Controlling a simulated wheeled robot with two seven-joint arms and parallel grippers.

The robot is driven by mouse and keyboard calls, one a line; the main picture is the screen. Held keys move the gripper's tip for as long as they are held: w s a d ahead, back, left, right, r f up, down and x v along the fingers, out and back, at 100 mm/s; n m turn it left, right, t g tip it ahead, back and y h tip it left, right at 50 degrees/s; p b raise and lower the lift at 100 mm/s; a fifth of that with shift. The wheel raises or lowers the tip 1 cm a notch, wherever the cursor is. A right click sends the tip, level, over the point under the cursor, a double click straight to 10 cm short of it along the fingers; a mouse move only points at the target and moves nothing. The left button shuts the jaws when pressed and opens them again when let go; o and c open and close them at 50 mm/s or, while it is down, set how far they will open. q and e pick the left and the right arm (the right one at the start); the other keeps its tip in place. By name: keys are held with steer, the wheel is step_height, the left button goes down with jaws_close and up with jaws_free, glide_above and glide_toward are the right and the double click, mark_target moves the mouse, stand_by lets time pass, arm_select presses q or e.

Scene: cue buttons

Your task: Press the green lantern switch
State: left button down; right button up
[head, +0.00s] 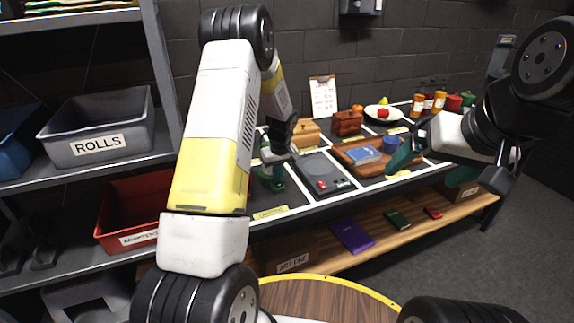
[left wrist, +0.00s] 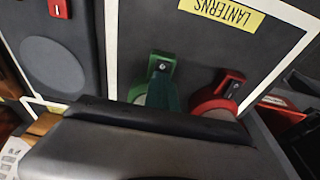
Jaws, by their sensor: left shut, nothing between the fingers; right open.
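My left gripper (head: 280,152) is shut and empty, close above the lantern. The gripper body (left wrist: 150,125) hides the lantern's lower part in the left wrist view, so I cannot tell whether it touches. A red lantern (left wrist: 222,93) stands beside the green one. My right gripper (head: 440,165) is open, at the right over the shelf.
A grey device with a red button (head: 322,185) sits beside the lanterns. Small boxes and a plate stand behind. The yellow LANTERNS label (left wrist: 222,12) marks the shelf edge.

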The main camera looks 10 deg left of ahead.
arm_select(q)
steer(key=shift+s+d+f, duration=0.25)
steer(key=shift+s+f, duration=0.35)
steer(key=shift+f, duration=0.05)
steer(key=shift+w+r, duration=0.1)
steer(key=shift+r, duration=0.45)
step_height(320, 180, up, 4)
steer(key=shift+w+a+f, duration=0.1)
steer(key=shift+w+f, duration=0.05)
steer(key=shift+f, duration=0.05)
steer(key=v, duration=1)
steer(key=shift+s+d, duration=0.4)
steer(key=shift+s, duration=0.05)
steer(key=shift+s+d+r+t+y, duration=0.3)
steer(key=shift+s+t+y, duration=0.1)
steer(key=shift+s+t, duration=0.25)
steer(key=shift+w+f, duration=0.1)
